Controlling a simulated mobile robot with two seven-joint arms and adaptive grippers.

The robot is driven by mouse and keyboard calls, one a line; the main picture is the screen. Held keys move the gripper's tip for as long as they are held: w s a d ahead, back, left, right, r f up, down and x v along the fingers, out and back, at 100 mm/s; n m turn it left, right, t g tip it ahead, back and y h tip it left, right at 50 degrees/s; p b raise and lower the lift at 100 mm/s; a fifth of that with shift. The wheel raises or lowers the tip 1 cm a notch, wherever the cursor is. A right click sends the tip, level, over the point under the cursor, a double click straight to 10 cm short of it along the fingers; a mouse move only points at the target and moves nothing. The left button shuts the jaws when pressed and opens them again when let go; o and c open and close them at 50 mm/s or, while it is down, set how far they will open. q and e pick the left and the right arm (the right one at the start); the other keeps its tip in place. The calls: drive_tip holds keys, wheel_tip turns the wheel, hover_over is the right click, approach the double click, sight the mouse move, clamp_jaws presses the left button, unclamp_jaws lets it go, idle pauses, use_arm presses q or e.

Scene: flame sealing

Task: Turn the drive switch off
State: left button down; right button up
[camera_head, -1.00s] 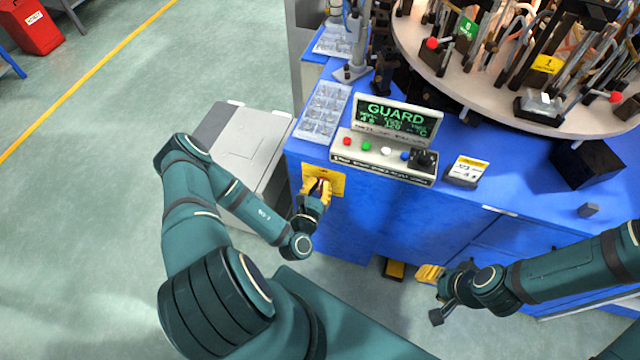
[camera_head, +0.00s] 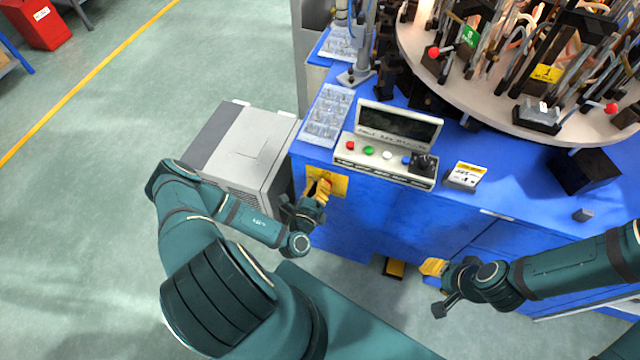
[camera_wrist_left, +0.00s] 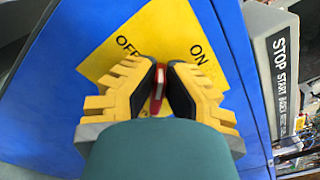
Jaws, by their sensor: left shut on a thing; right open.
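The drive switch is a red handle (camera_wrist_left: 158,88) on a yellow plate (camera_wrist_left: 128,48) marked OFF and ON, on the blue cabinet's front. In the left wrist view the handle stands between the two words. My left gripper (camera_wrist_left: 160,90) is shut on it, with black pads on both sides. In the head view my left gripper (camera_head: 322,188) is at the yellow plate (camera_head: 340,181) and hides most of the switch. My right gripper (camera_head: 434,267) is open and empty, in front of the cabinet at the lower right.
A control box (camera_head: 385,163) with coloured buttons and a joystick stands on the blue cabinet (camera_head: 355,225); its display (camera_head: 400,122) is dark. A turntable (camera_head: 450,95) full of fixtures is behind. A grey unit (camera_head: 245,150) stands left of the cabinet.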

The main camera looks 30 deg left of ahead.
use_arm(q)
drive_tip(key=n, duration=0.5)
drive_tip(key=shift+a+f, duration=0.25)
drive_tip(key=shift+f, duration=0.1)
drive_tip(key=shift+f+n, duration=0.2)
drive_tip(key=shift+n, duration=1.6)
drive_tip(key=shift+w, duration=0.1)
drive_tip(key=c, duration=1)
unclamp_jaws()
drive_tip(key=shift+d, duration=0.1)
drive_tip(key=shift+f, duration=0.1)
